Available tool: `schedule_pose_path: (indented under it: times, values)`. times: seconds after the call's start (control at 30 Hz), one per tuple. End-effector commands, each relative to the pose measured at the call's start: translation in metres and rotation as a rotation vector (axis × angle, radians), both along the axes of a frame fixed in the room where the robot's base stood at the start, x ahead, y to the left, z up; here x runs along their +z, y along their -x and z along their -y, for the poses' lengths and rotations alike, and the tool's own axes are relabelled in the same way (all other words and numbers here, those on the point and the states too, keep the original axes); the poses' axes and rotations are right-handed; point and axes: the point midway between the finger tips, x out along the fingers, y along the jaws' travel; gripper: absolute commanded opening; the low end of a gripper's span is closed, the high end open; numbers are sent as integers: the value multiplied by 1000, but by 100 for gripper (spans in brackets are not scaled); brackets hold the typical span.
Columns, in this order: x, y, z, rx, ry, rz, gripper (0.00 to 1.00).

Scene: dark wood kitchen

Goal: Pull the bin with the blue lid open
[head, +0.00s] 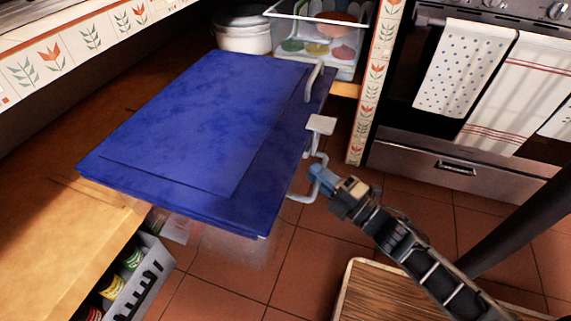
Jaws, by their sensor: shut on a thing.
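The bin's blue lid (190,130) fills the left middle of the head view. Its near end reaches past the edge of the wooden shelf, with part of a clear body (195,228) faintly visible below. Pale handles show on the lid's right side, one at the back (314,80) and one nearer (302,197). My gripper (317,174) is at the nearer handle and is shut on it. The exact contact between fingers and handle is small and partly hidden.
A clear container (340,70) and white bowls (243,35) stand behind the lid. A grey rack of jars (137,280) sits at lower left. An oven with towels (465,75) is at right. A wooden board (385,300) lies at the bottom. Tiled floor is open between.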

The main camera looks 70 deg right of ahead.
Motion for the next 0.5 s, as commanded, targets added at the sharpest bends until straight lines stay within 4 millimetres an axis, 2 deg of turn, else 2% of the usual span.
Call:
schedule_pose_path:
  times: [0.03, 0.2, 0.5]
  values:
    - [-2, 12, 0, -1, -2, -5, 0]
    - [-1, 37, 1, -1, -2, -2, 0]
    - [-1, 52, 1, -1, -2, -2, 0]
